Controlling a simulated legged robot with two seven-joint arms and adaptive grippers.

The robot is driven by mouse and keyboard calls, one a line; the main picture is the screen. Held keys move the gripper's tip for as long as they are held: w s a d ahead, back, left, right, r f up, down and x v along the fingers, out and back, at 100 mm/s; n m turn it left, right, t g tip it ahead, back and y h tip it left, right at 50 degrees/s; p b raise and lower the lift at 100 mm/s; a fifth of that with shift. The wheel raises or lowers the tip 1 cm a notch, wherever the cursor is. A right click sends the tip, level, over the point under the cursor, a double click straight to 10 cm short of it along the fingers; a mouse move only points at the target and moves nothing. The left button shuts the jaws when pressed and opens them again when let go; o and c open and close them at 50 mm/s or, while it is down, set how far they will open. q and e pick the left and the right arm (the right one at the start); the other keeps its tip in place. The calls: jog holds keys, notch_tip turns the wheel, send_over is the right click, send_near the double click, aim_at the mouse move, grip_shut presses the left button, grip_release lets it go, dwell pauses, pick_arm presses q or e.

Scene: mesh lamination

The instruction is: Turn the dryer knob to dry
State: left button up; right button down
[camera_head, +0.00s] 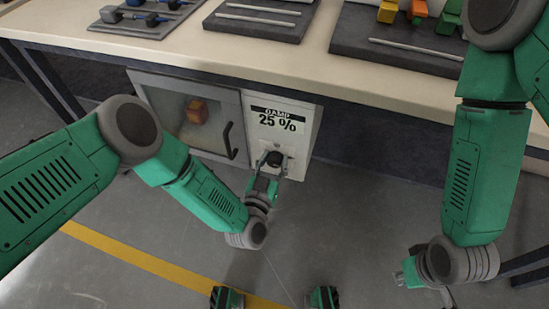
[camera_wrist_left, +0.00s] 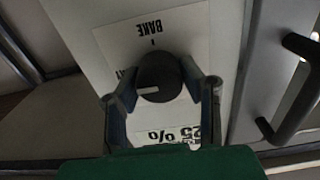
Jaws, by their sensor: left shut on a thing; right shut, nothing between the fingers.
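The black dryer knob (camera_head: 274,158) is on the white panel (camera_head: 299,145) below a display reading "DAMP 25 %". My left gripper (camera_head: 269,169) is shut on the knob. In the left wrist view the round knob (camera_wrist_left: 157,76) sits between the two fingers, one on each side. Its white pointer line points to the picture's left, towards a label partly hidden by a finger. An upside-down "BAKE" label is above the knob in that view. My right gripper (camera_head: 405,276) is shut and empty, low at the right, partly hidden by its own wrist.
The dryer's glass door (camera_head: 176,120), left of the panel, is closed, with an orange block (camera_head: 197,112) behind it and a black handle (camera_head: 229,140). The workbench (camera_head: 310,65) above holds dark trays with dumbbell-like blue parts, rods and coloured blocks. The floor in front is clear.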

pick_arm(q)
jog(key=o, duration=1.1)
jog(key=shift+o, duration=0.2)
jog(key=v, duration=1.2)
